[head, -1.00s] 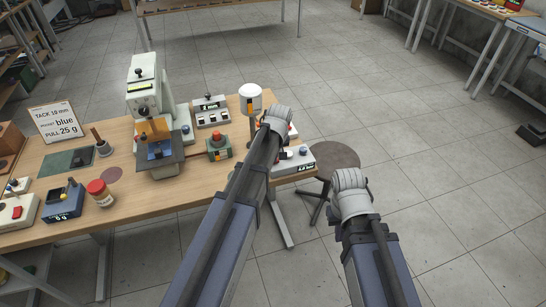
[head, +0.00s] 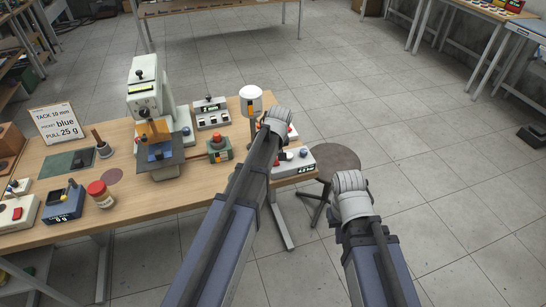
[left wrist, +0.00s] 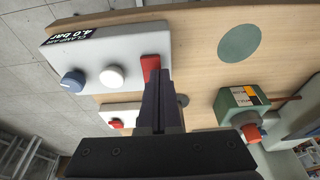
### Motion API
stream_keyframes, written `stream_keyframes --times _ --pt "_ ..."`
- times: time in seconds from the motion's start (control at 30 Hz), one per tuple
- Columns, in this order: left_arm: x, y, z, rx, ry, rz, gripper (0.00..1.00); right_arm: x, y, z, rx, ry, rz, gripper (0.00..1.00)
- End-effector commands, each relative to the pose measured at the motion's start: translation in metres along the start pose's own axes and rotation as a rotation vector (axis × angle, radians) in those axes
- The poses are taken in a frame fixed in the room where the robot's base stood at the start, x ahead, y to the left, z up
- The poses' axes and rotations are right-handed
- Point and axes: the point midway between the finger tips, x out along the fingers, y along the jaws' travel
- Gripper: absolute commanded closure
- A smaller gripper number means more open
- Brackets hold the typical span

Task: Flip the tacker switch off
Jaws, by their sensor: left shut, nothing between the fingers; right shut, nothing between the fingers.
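My left gripper (left wrist: 155,100) shows in the left wrist view with its dark fingers together and empty. The fingertips are at a red switch (left wrist: 150,66) on a white control box (left wrist: 105,52); I cannot tell whether they touch it. The box has a blue knob, a white button and a display reading 4.0 bar. This box also shows at the table's right end in the head view (head: 299,158). My left arm covers the left gripper there. My right arm reaches over the floor right of the table; its gripper fingers are hidden. No readable label marks the tacker switch.
A second white box (left wrist: 120,108) with a red part lies beside the fingers. A green box (left wrist: 237,103) with a red knob stands to the right. A bench machine (head: 143,88) and several small devices crowd the table (head: 150,205). A stool (head: 339,157) stands right of it.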

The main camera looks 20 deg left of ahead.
Motion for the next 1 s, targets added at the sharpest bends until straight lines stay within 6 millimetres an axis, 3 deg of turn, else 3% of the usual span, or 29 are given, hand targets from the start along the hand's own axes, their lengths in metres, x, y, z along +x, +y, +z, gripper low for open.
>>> stream_keyframes --times 0.27,0.47,0.63,1.0 --pt "-0.006 -0.001 -0.002 0.0 0.0 0.0 1.0 -0.007 0.001 0.0 0.0 0.0 0.0 1.0" --pt "-0.024 -0.004 -0.009 0.001 0.0 0.0 1.0 -0.026 0.003 0.002 0.0 0.0 0.0 1.0" --pt "-0.047 -0.007 -0.018 0.002 0.0 0.001 1.0 -0.05 0.005 0.003 0.0 0.0 0.0 1.0" --pt "-0.11 -0.008 -0.001 0.003 0.0 0.001 1.0 -0.106 0.01 0.006 0.0 0.0 0.0 1.0"
